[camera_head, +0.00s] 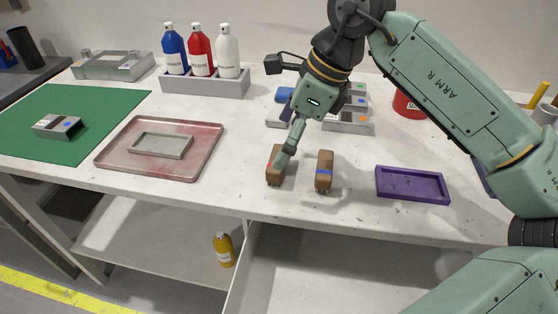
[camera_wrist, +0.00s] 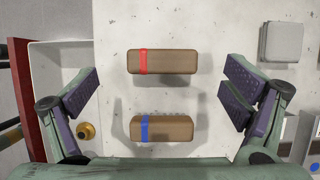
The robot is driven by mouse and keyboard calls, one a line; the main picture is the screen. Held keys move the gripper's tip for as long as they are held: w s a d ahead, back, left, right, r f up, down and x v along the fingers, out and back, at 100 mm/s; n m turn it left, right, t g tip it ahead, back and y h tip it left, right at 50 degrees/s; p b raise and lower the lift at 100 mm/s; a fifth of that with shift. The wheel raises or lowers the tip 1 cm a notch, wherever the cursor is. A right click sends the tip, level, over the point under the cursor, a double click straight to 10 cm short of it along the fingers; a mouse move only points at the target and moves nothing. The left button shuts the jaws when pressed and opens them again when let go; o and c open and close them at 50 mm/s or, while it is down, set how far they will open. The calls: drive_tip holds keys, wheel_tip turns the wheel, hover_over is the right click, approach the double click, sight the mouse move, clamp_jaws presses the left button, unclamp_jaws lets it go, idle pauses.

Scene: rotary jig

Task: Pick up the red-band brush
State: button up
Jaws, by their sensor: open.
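The red-band brush (camera_wrist: 168,62) is a brown block with a red band near its left end in the wrist view. In the head view the red-band brush (camera_head: 274,174) stands on the table, partly hidden by my gripper. A second brown brush with a blue band (camera_head: 324,172) is to its right; in the wrist view the blue-band brush (camera_wrist: 165,128) lies nearer my gripper's palm. My gripper (camera_wrist: 161,93) is open and empty, its two purple-padded fingers spread wide to either side of both brushes. In the head view my gripper (camera_head: 288,150) is over the red-band brush.
A purple tray (camera_head: 412,199) is to the right of the brushes. A pinkish tray (camera_head: 200,166) with a grey frame is to the left. A bottle rack (camera_head: 205,87) is at the back. An open drawer (camera_head: 340,265) is below the table's front edge.

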sight(275, 156)
drive_tip(key=shift+p+x, duration=0.8)
drive_tip(key=shift+x, duration=2.25)
drive_tip(key=shift+w, duration=0.2)
drive_tip(key=shift+c, duration=0.5)
drive_tip(key=c, duration=1.2)
drive_tip(key=shift+r, duration=0.1)
